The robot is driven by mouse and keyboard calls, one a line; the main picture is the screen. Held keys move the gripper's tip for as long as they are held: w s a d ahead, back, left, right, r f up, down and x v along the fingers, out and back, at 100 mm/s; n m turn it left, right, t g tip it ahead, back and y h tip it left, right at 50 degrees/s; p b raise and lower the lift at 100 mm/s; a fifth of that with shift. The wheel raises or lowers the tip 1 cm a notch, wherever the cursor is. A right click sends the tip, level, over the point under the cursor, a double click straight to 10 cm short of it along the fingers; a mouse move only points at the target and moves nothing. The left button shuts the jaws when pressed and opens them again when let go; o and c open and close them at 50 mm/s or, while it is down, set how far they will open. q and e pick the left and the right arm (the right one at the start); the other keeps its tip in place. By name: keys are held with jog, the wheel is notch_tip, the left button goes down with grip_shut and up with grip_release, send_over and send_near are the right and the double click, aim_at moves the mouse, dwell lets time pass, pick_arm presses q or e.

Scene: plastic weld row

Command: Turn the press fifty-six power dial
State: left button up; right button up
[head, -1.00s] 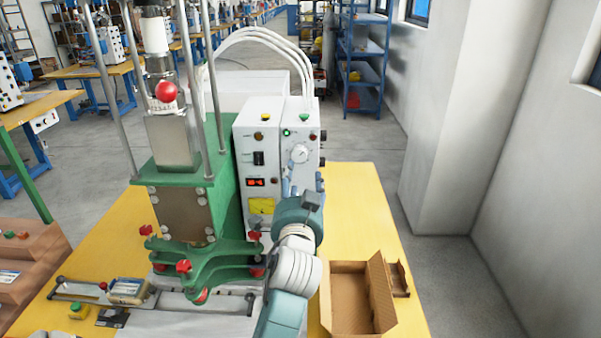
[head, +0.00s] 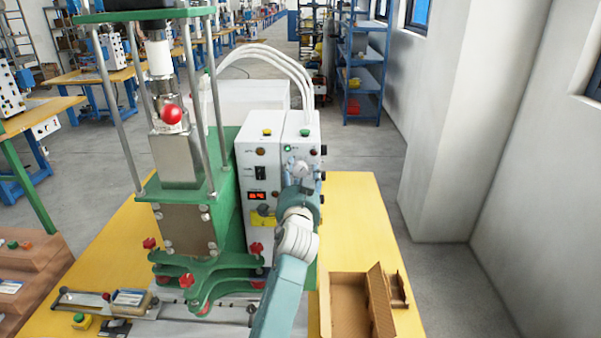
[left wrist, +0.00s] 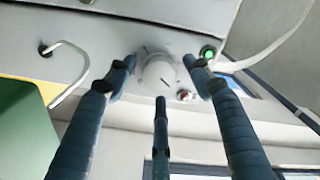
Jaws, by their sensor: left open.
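The power dial (head: 301,168) is a round pale knob on the front of the white control box (head: 266,150) beside the green press (head: 225,190). My left gripper (head: 303,180) is at the dial's lower edge in the head view, and my wrist hides the panel below. In the left wrist view the dial (left wrist: 158,75) sits between my dark fingers, one on each side and one below. The fingers are open and spread around it; I cannot tell whether any touches it. My right gripper is not in view.
A green light (left wrist: 208,52) and a small red knob (left wrist: 185,95) sit close to the dial. White hoses (head: 270,45) arch above the box. An open cardboard box (head: 350,305) stands on the yellow table (head: 350,205) at right.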

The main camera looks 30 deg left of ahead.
pick_arm(q)
jog(key=c, duration=1.1)
jog(key=shift+r+m+p, duration=0.25)
jog(key=shift+m+p, duration=0.35)
jog(key=shift+m, duration=0.5)
jog(key=shift+c, duration=0.3)
jog(key=shift+f+m, duration=0.15)
jog(key=shift+m, duration=0.55)
jog(key=o, duration=1.2)
jog(key=shift+d, duration=0.1)
jog(key=shift+c, duration=0.2)
jog(key=shift+f, duration=0.1)
jog(key=v, duration=1.2)
